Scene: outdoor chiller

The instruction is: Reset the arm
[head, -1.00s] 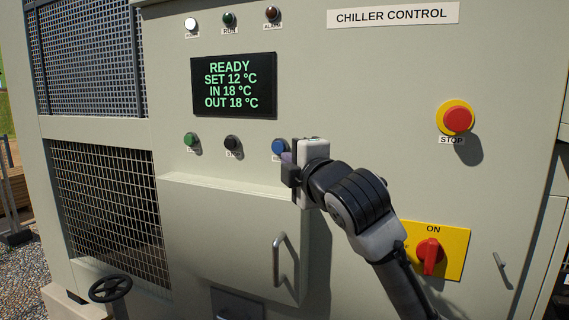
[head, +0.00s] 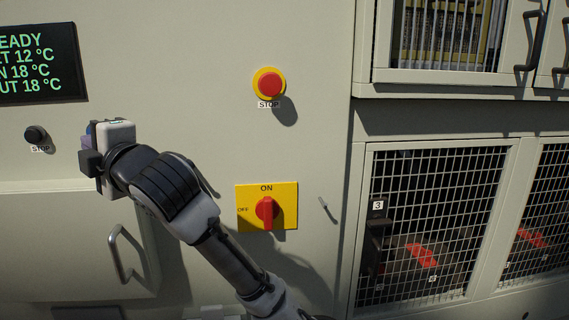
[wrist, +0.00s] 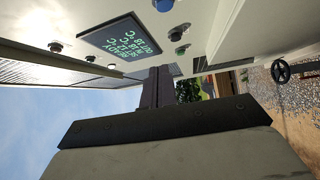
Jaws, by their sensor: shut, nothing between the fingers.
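My gripper (head: 88,152) is at the left of the head view, in front of the control panel, below and right of the display. Its fingers are closed together with nothing between them; they also show in the wrist view (wrist: 157,88). My arm reaches up to it from the lower middle. The blue button (wrist: 163,5) shows at the top edge of the wrist view. In the head view my gripper covers that button's place. I cannot tell whether the fingertips touch the panel.
The display (head: 40,62) is cut by the left edge. A red emergency stop (head: 270,84) and a red rotary switch (head: 267,209) at ON are right of my gripper. A handled cover (head: 60,235) juts out below it. Mesh doors (head: 440,220) stand at the right.

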